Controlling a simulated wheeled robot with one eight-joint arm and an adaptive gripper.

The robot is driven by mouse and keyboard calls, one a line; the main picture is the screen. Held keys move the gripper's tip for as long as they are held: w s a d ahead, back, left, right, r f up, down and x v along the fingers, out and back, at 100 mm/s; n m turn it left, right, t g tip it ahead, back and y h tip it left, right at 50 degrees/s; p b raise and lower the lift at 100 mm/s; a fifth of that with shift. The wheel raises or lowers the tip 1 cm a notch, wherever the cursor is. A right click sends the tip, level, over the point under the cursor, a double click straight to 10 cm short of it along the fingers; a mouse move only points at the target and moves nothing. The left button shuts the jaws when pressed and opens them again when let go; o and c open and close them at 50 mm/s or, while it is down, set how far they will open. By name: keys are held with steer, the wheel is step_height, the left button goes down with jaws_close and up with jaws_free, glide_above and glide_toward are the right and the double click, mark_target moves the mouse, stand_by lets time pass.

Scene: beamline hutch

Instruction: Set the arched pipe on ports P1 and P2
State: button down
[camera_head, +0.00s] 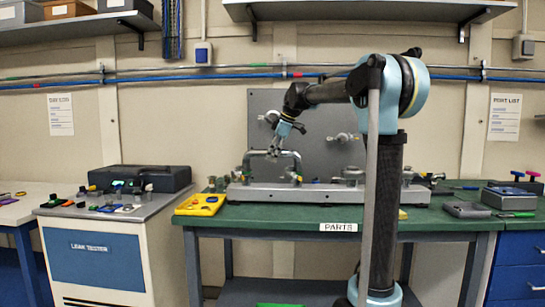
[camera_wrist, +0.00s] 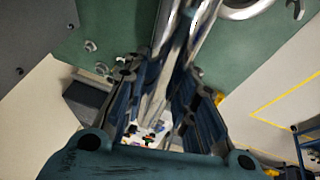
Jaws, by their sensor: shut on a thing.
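The arched pipe (camera_head: 290,155) is a shiny silver arch over the left part of a long grey base (camera_head: 325,196) on the green bench. My gripper (camera_head: 273,151) is shut on its top from above. In the wrist view the pipe (camera_wrist: 172,50) runs between the two blue fingers of my gripper (camera_wrist: 165,72). The arch's legs point down near fittings at the left of the base. I cannot tell whether its ends touch ports P1 and P2, and no port labels are readable.
A grey upright panel (camera_head: 318,120) with metal fittings stands behind the base. A yellow box (camera_head: 200,205) sits at the bench's left end. A round silver fitting (camera_head: 352,174) stands farther right on the base. A leak tester cabinet (camera_head: 95,245) is at left.

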steer(key=c, duration=1.2)
jaws_free()
steer(key=shift+r, duration=0.1)
steer(key=v, duration=1.1)
steer(key=s+d+f+m, duration=0.1)
steer(key=s+d+f, duration=0.1)
steer(key=s, duration=0.1)
steer(key=s+d+f+m, duration=0.2)
steer(key=s+f, duration=0.1)
steer(key=s+d+f+m+h, duration=0.1)
steer(key=s+d+f, duration=0.1)
steer(key=s+f, duration=0.1)
steer(key=shift+s+d, duration=0.3)
steer(key=shift+d, duration=0.05)
steer(key=s+d+f+m+h, duration=0.1)
steer(key=s+d+f+m, duration=0.3)
steer(key=s+f, duration=0.5)
steer(key=s+d+f+m+h, duration=0.1)
steer(key=s+d+f+m, duration=0.3)
steer(key=s+f, duration=0.6)
steer(key=s+d+f+m+h, duration=0.1)
steer(key=s+d+f+m, duration=0.3)
steer(key=s+f, duration=0.6)
steer(key=shift+d+f+m, duration=0.2)
steer(key=shift+f+m, duration=0.25)
steer(key=shift+f, duration=1.6)
steer(key=shift+d+f+m, duration=0.15)
steer(key=shift+f+m, duration=0.3)
steer(key=shift+f, duration=1.55)
